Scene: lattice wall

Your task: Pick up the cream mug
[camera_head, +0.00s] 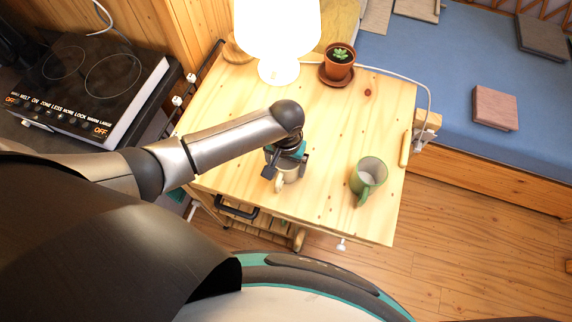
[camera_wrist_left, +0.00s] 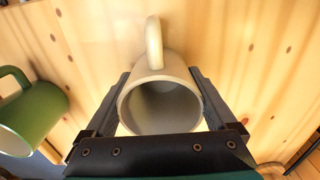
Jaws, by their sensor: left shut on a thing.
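The cream mug (camera_wrist_left: 160,72) is between the two fingers of my left gripper (camera_wrist_left: 163,100) in the left wrist view, with its open mouth facing the camera and its handle pointing to the top of the picture. In the head view the mug (camera_head: 289,174) shows only in part below my left gripper (camera_head: 286,168), over the wooden table (camera_head: 338,228). The fingers are shut on the mug's two sides. I cannot tell whether the mug's base touches the table. My right gripper is not in view.
A green mug (camera_head: 369,177) stands to the right on the table and also shows in the left wrist view (camera_wrist_left: 36,112). A lit lamp (camera_head: 278,30) and a potted plant (camera_head: 339,60) are at the back. A cooktop (camera_head: 92,80) is at the left.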

